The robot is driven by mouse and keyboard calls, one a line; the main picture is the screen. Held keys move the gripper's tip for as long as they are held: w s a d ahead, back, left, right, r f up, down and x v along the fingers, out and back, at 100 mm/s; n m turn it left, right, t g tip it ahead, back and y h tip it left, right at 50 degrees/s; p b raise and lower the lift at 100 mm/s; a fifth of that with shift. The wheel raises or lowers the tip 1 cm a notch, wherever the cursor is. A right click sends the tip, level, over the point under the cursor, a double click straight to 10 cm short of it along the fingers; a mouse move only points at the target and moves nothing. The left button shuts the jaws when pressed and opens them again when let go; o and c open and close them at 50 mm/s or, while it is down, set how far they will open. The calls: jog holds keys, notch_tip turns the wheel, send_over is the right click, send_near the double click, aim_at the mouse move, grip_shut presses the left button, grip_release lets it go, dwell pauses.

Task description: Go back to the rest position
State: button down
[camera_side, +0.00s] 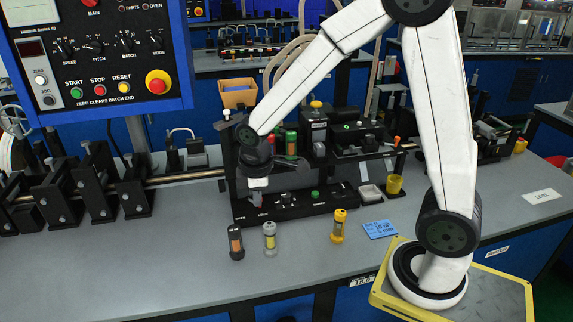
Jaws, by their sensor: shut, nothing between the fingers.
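My gripper (257,202) hangs below the wrist at the end of my white arm, in front of the black fixture rack (243,214). It points down over the left part of the rack's base. It looks small and dark here, with its fingers together and nothing seen held. I cannot tell whether its tips touch the base. My arm reaches from its mount at the lower right up and over to the left. No marker for a rest position shows.
A black-orange cylinder (236,242), a grey-yellow one (270,239) and a yellow one (338,226) stand upright on the grey bench before the rack. A blue card (380,229) lies right of them. A yellow cup (394,184) stands at the rack's right. A control panel (95,60) overhangs the left.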

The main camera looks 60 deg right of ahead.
jog(key=s+a+m+t+y, duration=0.1)
jog(key=s+m, duration=0.7)
jog(key=shift+s+a+f, duration=0.25)
jog(key=shift+s+f, duration=0.15)
jog(key=shift+f, duration=0.05)
